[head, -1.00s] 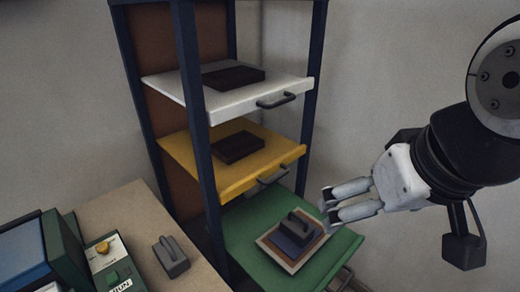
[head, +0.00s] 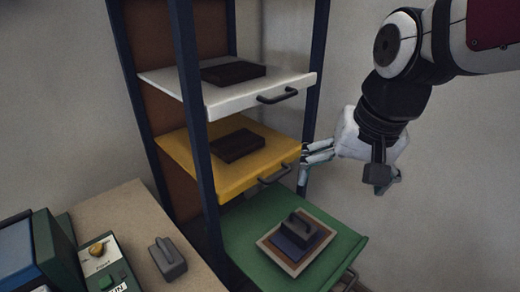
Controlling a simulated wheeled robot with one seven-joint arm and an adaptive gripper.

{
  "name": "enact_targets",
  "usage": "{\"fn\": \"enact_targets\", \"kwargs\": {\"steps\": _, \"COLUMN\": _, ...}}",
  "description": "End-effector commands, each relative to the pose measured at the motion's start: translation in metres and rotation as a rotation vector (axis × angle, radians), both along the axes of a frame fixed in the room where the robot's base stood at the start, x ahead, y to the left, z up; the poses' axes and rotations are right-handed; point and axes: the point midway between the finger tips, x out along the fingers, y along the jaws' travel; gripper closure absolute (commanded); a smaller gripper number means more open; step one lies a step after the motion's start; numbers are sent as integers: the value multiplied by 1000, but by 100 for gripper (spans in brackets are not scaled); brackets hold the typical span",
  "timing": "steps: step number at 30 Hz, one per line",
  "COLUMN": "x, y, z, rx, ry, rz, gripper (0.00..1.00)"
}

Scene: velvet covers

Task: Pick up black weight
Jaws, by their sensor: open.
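A dark, blackish weight with a raised handle (head: 301,224) sits on a dark blue pad (head: 290,238) in a wood-rimmed tray (head: 270,250) on the pulled-out green shelf (head: 245,226). A similar but greyer weight (head: 170,262) stands on the counter at the lower left. My gripper (head: 304,156) is open and empty. It appears beside the right end of the yellow shelf, above the green shelf and apart from the weight. Part of its hand is hidden behind my arm.
The yellow shelf (head: 215,178) and the white shelf (head: 225,100) above each carry a dark flat block. Blue rack posts (head: 196,130) flank the shelves. Metal handles (head: 277,172) stick out in front. A device with buttons (head: 105,265) stands on the counter (head: 135,215).

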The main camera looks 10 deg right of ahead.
Motion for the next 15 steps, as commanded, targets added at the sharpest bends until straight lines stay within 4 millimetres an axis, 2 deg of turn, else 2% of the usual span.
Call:
{"fn": "enact_targets", "kwargs": {"steps": 1, "x": 18, "y": 0, "z": -15, "rx": 14, "ry": 35, "rz": -42, "gripper": 0}}
{"fn": "enact_targets", "kwargs": {"steps": 6, "x": 68, "y": 1, "z": -56, "rx": 52, "ry": 119, "rz": -204, "gripper": 0}}
{"fn": "enact_targets", "kwargs": {"steps": 12, "x": 120, "y": 0, "z": -118, "rx": 63, "ry": 213, "rz": -395, "gripper": 0}}
{"fn": "enact_targets", "kwargs": {"steps": 15, "x": 140, "y": 0, "z": -147, "rx": 58, "ry": 250, "rz": -479, "gripper": 0}}
